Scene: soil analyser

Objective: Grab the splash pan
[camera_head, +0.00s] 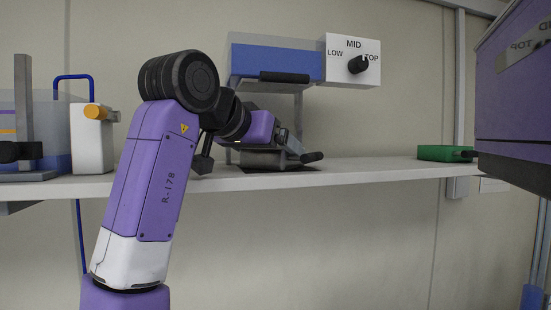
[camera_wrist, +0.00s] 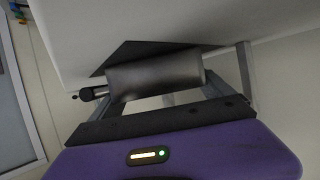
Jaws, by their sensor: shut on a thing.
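The splash pan (camera_head: 262,159) is a grey, low piece with a dark handle (camera_head: 312,157) at its right end. It sits on the shelf beneath the blue-and-clear unit, over a dark patch. My gripper (camera_head: 285,146) reaches it from above and is shut on it. In the wrist view the pan (camera_wrist: 155,76) is a dark grey rounded body between my fingers, with its handle (camera_wrist: 88,94) at the left. The exact contact of the fingers is partly hidden.
A green box (camera_head: 446,153) lies at the shelf's (camera_head: 390,170) right end. The shelf between pan and green box is clear.

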